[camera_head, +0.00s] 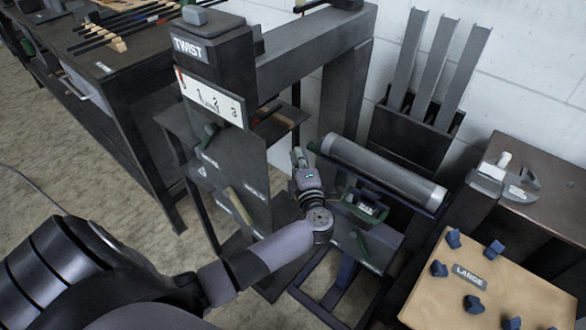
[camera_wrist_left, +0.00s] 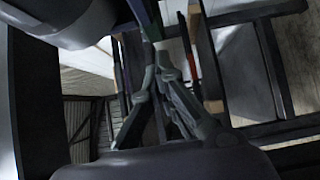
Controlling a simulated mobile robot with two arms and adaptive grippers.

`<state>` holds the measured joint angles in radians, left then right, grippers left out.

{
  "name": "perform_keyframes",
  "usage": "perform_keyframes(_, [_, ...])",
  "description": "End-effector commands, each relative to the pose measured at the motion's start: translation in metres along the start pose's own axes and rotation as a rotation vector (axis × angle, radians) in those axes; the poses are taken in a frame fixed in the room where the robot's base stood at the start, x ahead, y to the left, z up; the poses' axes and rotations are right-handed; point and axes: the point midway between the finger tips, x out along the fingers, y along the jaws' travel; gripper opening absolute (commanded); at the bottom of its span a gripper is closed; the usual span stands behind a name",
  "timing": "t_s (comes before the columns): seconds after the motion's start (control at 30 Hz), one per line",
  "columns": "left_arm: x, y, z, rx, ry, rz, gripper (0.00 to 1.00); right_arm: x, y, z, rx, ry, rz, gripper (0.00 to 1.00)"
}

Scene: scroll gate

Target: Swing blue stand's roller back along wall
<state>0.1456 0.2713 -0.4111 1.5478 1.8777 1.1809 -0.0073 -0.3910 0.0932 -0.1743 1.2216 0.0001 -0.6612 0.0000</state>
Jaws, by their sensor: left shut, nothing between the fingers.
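My left gripper (camera_head: 298,158) is just left of the roller's left end, shut and empty, pointing away from me. In the left wrist view its fingertips (camera_wrist_left: 157,52) meet near a thin blue and green bar. A rounded grey shape fills that view's upper left; I cannot tell if it is the roller. My right gripper is not in view.
A dark machine marked TWIST (camera_head: 188,48) stands left of the gripper. A dark rack with upright grey strips (camera_head: 432,70) stands behind the roller. A tan board marked LARGE (camera_head: 490,285) with blue pieces is at lower right. Bare floor lies at left.

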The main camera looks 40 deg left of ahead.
Motion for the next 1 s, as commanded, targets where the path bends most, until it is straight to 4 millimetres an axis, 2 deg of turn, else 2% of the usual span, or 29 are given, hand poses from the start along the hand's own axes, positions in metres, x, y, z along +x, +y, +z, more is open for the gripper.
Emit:
perform_keyframes(0.2, [0.010, -0.001, 0.008, -0.002, 0.000, -0.002, 0.00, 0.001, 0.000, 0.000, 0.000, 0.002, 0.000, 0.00])
perform_keyframes(0.57, [0.006, 0.000, 0.008, -0.003, 0.000, -0.001, 0.00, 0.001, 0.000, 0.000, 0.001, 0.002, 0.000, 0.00])
perform_keyframes(0.67, [-0.005, -0.002, 0.008, -0.003, -0.001, -0.004, 0.00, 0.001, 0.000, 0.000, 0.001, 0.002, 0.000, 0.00])
perform_keyframes(1.0, [-0.076, -0.002, 0.008, -0.003, 0.001, -0.006, 0.00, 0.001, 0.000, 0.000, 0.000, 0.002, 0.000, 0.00])
